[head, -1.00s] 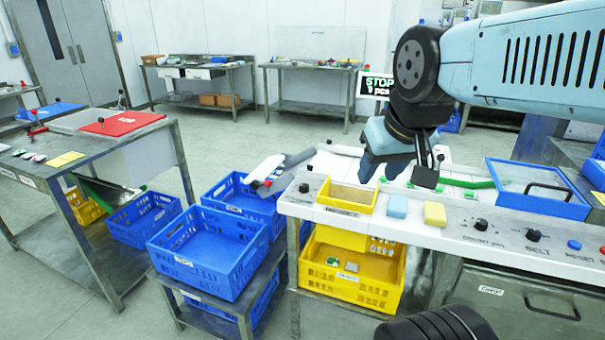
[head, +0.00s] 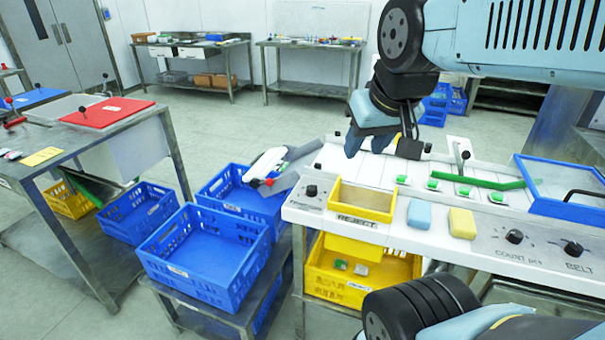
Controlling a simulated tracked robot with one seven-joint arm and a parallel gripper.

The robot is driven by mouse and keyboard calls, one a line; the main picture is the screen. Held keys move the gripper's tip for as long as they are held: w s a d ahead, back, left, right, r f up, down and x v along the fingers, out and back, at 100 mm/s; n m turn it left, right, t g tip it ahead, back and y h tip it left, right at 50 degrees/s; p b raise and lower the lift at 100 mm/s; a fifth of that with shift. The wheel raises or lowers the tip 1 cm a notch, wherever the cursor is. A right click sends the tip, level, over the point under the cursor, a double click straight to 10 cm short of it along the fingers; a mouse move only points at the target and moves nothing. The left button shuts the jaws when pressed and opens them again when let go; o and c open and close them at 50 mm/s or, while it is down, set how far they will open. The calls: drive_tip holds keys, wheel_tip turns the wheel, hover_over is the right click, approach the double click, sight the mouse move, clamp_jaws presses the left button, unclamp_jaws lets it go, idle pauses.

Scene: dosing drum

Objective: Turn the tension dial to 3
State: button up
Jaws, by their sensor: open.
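The tension dial is a small black knob (head: 311,191) on the front left corner of the white machine top, left of the yellow reject tray. A label lies just below it, too small to read clearly. The dial's pointer and number marks cannot be made out. My gripper (head: 410,147) hangs above the belt area, behind and to the right of the dial and apart from it. It is open, with nothing seen in it; its fingers are partly hidden by the hand.
The yellow reject tray (head: 363,199), a blue block (head: 419,214) and a yellow block (head: 462,223) stand right of the dial. The count knob (head: 515,236) and belt knob (head: 573,249) are further right. Blue crates (head: 205,250) sit at left. A lever (head: 460,157) rises behind.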

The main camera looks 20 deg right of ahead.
drive_tip(key=shift+w, duration=0.15)
drive_tip(key=shift+o, duration=0.4)
drive_tip(key=shift+o, duration=0.8)
drive_tip(key=shift+w+r, duration=0.1)
drive_tip(key=shift+o, duration=0.8)
drive_tip(key=shift+w, duration=0.4)
drive_tip(key=n+g, duration=0.6)
hover_over(312, 188)
wheel_tip(312, 188, down, 16)
wheel_tip(312, 188, down, 13)
drive_tip(key=shift+r, duration=0.1)
